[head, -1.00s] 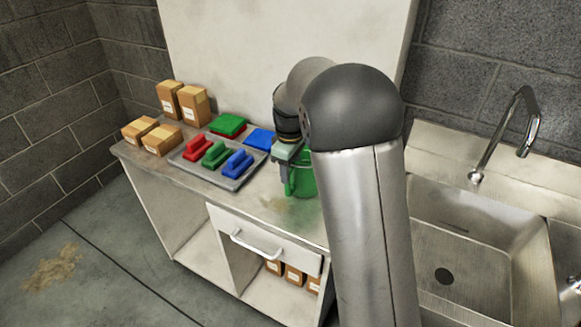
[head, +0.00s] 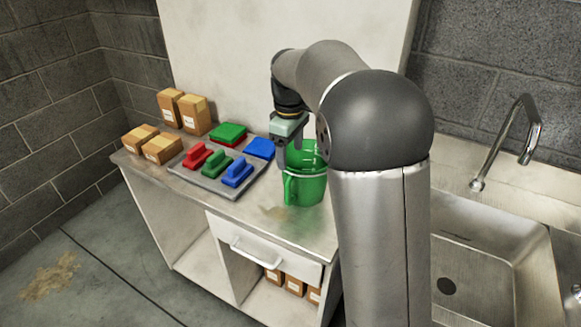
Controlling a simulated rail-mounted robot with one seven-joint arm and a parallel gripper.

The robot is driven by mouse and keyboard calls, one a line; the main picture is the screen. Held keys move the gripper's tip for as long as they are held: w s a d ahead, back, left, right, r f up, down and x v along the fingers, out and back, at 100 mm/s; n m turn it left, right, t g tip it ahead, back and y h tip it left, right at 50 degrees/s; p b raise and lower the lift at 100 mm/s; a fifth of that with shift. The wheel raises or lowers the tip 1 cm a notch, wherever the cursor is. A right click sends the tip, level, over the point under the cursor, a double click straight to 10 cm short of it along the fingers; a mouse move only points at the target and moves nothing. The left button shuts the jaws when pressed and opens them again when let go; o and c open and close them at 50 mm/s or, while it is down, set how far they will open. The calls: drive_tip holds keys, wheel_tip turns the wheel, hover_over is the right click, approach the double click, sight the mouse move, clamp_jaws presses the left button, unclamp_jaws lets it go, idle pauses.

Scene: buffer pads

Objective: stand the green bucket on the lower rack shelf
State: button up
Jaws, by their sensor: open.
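The green bucket (head: 305,188) stands upright on the worktop (head: 262,208), near its right end, with its handle toward the front left. My arm hides part of its right side. My gripper (head: 283,160) is open and points down at the bucket's left rim. I cannot tell whether the fingers touch the rim. No rack shelf can be made out for certain; the cabinet below the worktop has open compartments.
A grey tray (head: 208,184) with red, green and blue handled pads lies left of the bucket. Green and blue pads (head: 261,148) lie behind it. Cardboard boxes (head: 194,115) stand at the back left. A sink (head: 480,265) is at right. More boxes sit below the drawer (head: 262,248).

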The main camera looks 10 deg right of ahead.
drive_tip(key=s+d+f+m, duration=0.1)
drive_tip(key=s+m, duration=0.3)
drive_tip(key=s, duration=1)
drive_tip(key=s+d+f+m, duration=0.1)
drive_tip(key=s+f+m, duration=0.3)
drive_tip(key=s, duration=1)
drive_tip(key=shift+s+f+m, duration=0.15)
drive_tip(key=shift+s+m, duration=0.05)
drive_tip(key=shift+m, duration=0.3)
drive_tip(key=s+f, duration=0.1)
drive_tip(key=s+m, duration=0.1)
drive_tip(key=shift+s+d+f, duration=0.1)
drive_tip(key=shift+s+f, duration=0.3)
drive_tip(key=c, duration=0.7)
drive_tip(key=shift+s+f, duration=0.1)
drive_tip(key=shift+s, duration=0.05)
drive_tip(key=shift+c, duration=1.1)
